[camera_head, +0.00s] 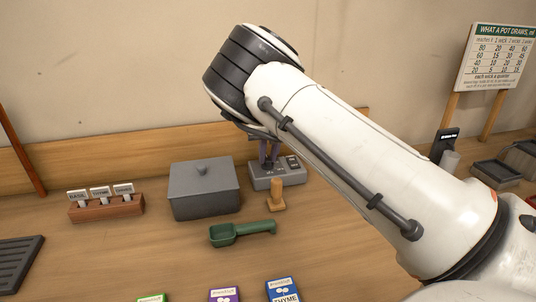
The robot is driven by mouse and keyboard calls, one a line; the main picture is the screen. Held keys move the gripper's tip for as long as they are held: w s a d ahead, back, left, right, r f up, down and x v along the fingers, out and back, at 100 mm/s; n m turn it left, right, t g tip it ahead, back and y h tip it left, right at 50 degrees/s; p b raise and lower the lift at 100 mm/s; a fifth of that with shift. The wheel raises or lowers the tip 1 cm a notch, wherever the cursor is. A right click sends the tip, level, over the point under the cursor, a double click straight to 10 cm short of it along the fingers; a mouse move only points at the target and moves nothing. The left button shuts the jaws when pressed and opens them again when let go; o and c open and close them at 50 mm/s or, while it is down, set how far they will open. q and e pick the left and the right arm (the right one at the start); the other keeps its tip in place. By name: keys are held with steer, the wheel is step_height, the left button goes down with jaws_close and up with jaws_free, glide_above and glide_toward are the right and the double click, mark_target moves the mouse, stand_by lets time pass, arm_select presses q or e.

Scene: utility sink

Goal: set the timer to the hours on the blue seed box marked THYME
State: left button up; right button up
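The blue seed box marked THYME (283,291) stands at the bottom edge, its lower part cut off, so its hours do not show. A low grey device (264,184) with small marks and a dark panel on top stands near the back board; it looks like the timer, but its setting is too small to read. My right gripper (269,164) points down over this device, at or just above its top. Its fingers are small and partly hidden by my arm, so I cannot tell their opening or contact. My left gripper is not in view.
A grey lidded box (204,190) stands left of the device. A wooden peg (276,195) and green scoop (240,231) lie in front. Purple (224,296) and green (150,298) seed boxes stand left of the blue one. A pot-draws chart (496,58) stands at right.

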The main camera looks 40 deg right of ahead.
jaws_close()
steer(key=shift+m, duration=0.3)
steer(key=shift+w+a+m+g+h, duration=0.15)
steer(key=shift+m+g+h, duration=0.2)
steer(key=shift+m, duration=0.55)
steer(key=m+g+h, duration=0.1)
steer(key=m, duration=0.2)
steer(key=shift+m, duration=0.3)
steer(key=m+g, duration=0.1)
steer(key=m, duration=0.3)
steer(key=shift+w+m+g+h, duration=0.15)
steer(key=shift+m+g+h, duration=0.15)
steer(key=shift+g+h, duration=0.05)
steer(key=shift+w+m+g+b, duration=0.1)
steer(key=shift+m+g+b, duration=0.35)
steer(key=shift+m, duration=1.15)
steer(key=shift+m+g, duration=0.25)
steer(key=shift+m, duration=0.05)
